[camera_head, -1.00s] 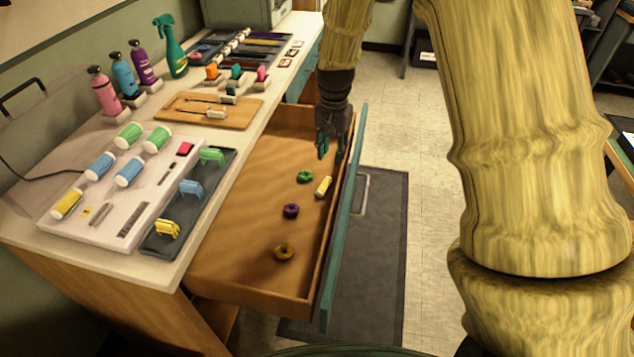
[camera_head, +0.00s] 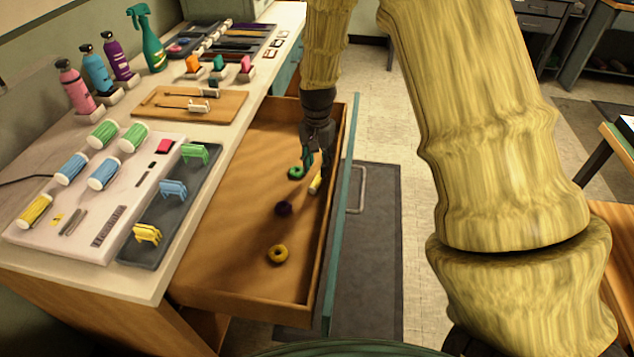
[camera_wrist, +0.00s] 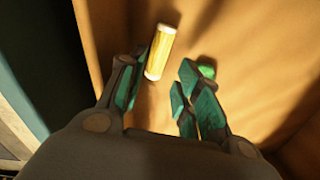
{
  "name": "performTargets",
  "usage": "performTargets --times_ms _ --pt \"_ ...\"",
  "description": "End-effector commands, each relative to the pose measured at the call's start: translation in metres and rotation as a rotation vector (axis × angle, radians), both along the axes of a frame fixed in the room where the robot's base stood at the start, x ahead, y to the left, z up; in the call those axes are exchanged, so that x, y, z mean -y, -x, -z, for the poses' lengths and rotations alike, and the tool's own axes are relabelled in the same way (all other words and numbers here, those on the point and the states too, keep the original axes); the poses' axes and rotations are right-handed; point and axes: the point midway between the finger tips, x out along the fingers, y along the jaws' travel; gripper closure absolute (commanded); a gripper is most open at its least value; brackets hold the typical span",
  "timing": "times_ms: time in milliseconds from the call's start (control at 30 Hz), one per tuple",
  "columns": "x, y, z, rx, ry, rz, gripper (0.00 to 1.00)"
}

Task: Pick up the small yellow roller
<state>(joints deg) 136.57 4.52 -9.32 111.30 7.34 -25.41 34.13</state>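The small yellow roller (camera_head: 315,183) lies in the open drawer (camera_head: 240,229), near its right wall. It has pale ends and shows whole in the wrist view (camera_wrist: 161,52). My gripper (camera_head: 314,160) is low inside the drawer, just above and behind the roller. In the wrist view my gripper (camera_wrist: 163,78) is open, with dark fingers and teal pads apart. The roller lies just beyond the gap, closer to the left finger. I cannot tell whether that finger touches it.
A green ring (camera_head: 295,173) lies left of my gripper; the right finger partly hides it in the wrist view (camera_wrist: 207,71). A purple ring (camera_head: 284,208) and a yellow ring (camera_head: 278,254) lie nearer. A larger yellow roller (camera_head: 35,211) sits on the white heater (camera_head: 75,235).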

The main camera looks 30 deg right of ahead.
Motion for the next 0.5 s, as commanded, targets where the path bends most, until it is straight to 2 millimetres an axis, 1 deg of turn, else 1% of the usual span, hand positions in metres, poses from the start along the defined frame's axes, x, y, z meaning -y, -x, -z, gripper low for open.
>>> performTargets --times_ms 167,367,500 --pt "-0.001 0.002 0.01 0.0 0.0 0.0 0.67" --pt "-0.004 0.009 0.035 -0.002 -0.001 0.001 0.67" --pt "-0.004 0.008 0.049 -0.001 -0.001 0.001 0.67"
